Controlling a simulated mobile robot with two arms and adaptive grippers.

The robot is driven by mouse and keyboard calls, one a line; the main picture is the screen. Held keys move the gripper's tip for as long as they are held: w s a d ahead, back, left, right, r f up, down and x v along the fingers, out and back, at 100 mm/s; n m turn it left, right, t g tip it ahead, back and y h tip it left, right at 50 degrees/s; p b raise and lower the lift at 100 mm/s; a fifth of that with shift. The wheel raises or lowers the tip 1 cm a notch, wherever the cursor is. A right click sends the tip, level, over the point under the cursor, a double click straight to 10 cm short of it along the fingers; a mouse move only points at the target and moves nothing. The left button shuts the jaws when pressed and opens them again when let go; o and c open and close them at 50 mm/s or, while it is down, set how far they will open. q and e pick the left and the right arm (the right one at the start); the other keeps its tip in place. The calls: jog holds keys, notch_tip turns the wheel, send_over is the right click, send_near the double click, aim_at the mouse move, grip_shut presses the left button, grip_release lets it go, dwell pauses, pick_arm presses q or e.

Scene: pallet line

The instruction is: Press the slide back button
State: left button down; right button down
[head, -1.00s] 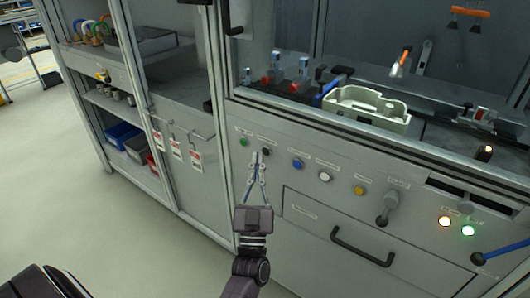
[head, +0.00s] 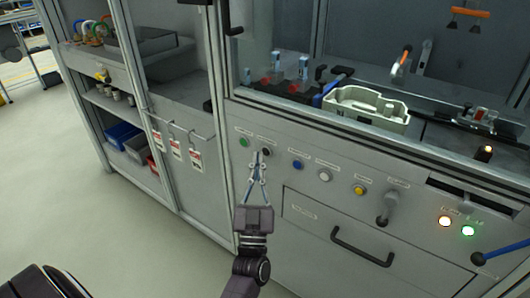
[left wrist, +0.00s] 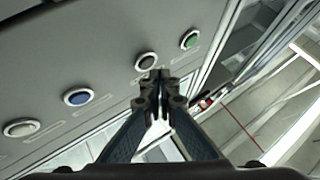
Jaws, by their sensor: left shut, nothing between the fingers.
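A row of round buttons runs along the grey front panel: green (head: 244,142), black (head: 266,152), blue (head: 298,165), white (head: 325,175) and yellow (head: 359,190). Their small labels cannot be read, so I cannot tell which one is slide back. My left gripper (head: 258,155) is shut and empty, its tips just beside the black button. In the left wrist view the left gripper (left wrist: 158,78) points at the panel just below the black button (left wrist: 147,61); contact cannot be told. The green button (left wrist: 190,40) and blue button (left wrist: 78,97) flank it. My right gripper is not in view.
A pale tray-like part (head: 365,108) sits behind the panel's top edge. Open floor lies at left.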

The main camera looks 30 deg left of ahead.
pick_arm(q)
jog(key=shift+w, duration=0.3)
